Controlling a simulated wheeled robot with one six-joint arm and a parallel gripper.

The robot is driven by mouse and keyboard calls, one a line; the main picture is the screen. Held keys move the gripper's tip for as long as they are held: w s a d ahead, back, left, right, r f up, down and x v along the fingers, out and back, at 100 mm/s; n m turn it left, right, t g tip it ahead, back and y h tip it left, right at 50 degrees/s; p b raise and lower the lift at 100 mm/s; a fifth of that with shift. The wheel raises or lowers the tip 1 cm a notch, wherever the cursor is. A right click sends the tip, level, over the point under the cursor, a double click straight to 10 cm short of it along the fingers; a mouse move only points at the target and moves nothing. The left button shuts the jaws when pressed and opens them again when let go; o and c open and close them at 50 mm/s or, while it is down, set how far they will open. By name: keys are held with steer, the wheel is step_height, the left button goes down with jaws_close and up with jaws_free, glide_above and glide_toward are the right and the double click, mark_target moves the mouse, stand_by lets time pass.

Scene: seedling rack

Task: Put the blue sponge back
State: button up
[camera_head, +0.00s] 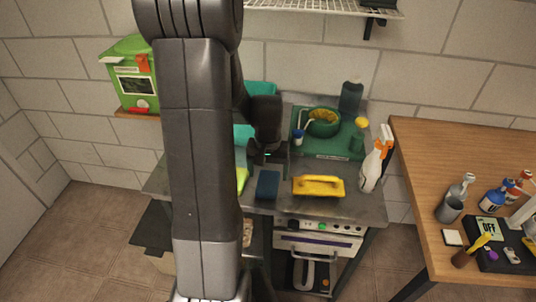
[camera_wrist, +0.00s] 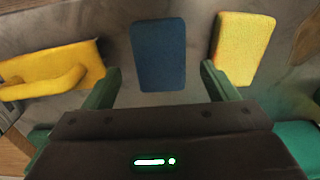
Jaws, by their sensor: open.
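The blue sponge (camera_head: 267,185) lies flat on the grey counter, close to its front edge. In the wrist view the blue sponge (camera_wrist: 158,54) lies beyond my fingertips, centred between them, with no finger touching it. My gripper (camera_head: 268,158) is above the counter just behind the sponge in the head view. In the wrist view my gripper (camera_wrist: 160,78) is open and empty, its two green fingers spread wider than the sponge. My arm hides part of the counter's left side in the head view.
A yellow float (camera_head: 318,186) and a yellow-green sponge (camera_wrist: 243,47) flank the blue sponge. A spray bottle (camera_head: 374,160) stands at the counter's right. A green tray (camera_head: 316,150) holds a green bowl (camera_head: 323,128) behind. A wooden table (camera_head: 440,150) with bottles stands at right.

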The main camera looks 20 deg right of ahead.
mark_target(268, 181)
step_height(268, 181, up, 8)
steer(key=shift+f, duration=0.15)
stand_by(0.4)
step_height(268, 181, down, 12)
steer(key=shift+f, duration=0.2)
steer(key=shift+r, duration=0.8)
steer(key=shift+f, duration=0.1)
